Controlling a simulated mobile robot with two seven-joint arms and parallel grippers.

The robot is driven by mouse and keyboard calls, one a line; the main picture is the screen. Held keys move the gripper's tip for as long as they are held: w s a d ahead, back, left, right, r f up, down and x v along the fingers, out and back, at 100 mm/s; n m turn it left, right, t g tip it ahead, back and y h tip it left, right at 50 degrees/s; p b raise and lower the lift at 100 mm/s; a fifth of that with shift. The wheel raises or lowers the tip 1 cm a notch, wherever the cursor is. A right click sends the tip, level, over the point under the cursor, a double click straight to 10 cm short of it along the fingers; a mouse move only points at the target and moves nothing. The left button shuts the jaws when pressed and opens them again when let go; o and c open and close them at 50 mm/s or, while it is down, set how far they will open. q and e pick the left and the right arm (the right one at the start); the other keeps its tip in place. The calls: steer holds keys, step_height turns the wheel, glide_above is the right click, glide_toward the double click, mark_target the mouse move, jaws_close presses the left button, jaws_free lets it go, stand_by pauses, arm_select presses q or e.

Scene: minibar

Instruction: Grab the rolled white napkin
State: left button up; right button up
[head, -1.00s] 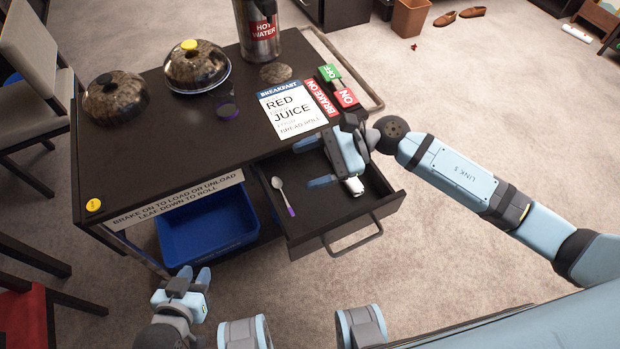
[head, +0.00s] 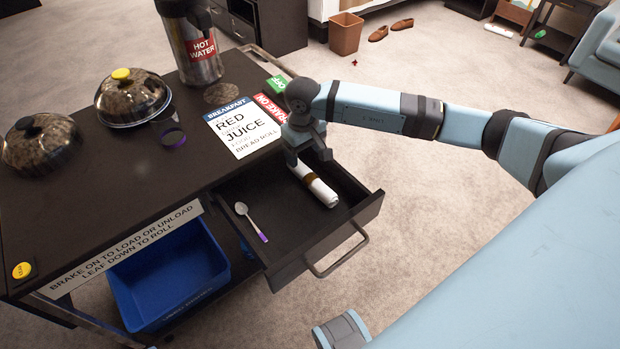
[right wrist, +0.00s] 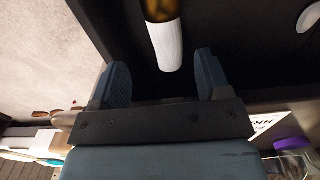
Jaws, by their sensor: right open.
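The rolled white napkin (head: 325,192) lies in the open drawer (head: 285,262), with a brown-gold ring around it. My right gripper (head: 309,158) is open at the back end of the napkin, pointing down toward the drawer. In the right wrist view the napkin (right wrist: 167,46) runs between the lines of the two spread fingers (right wrist: 160,78), its white end just beyond the tips. The gold ring (right wrist: 160,10) shows at the top edge. The fingers do not appear to touch the napkin.
A spoon (head: 250,220) with a purple handle end lies left of the napkin in the drawer. The breakfast card (head: 243,128) and red sign (head: 268,107) lie on the cart top beside my right wrist. A hot water flask (head: 192,45) and two domed covers stand further left.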

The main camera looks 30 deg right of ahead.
mark_target(305, 170)
steer(key=f, duration=0.2)
steer(key=s+f, duration=0.1)
steer(key=f, duration=0.2)
steer(key=shift+s+a+f+b, duration=0.15)
steer(key=shift+a+f+b, duration=0.2)
steer(key=shift+a+b, duration=0.05)
steer(key=shift+f, duration=0.4)
steer(key=c, duration=1)
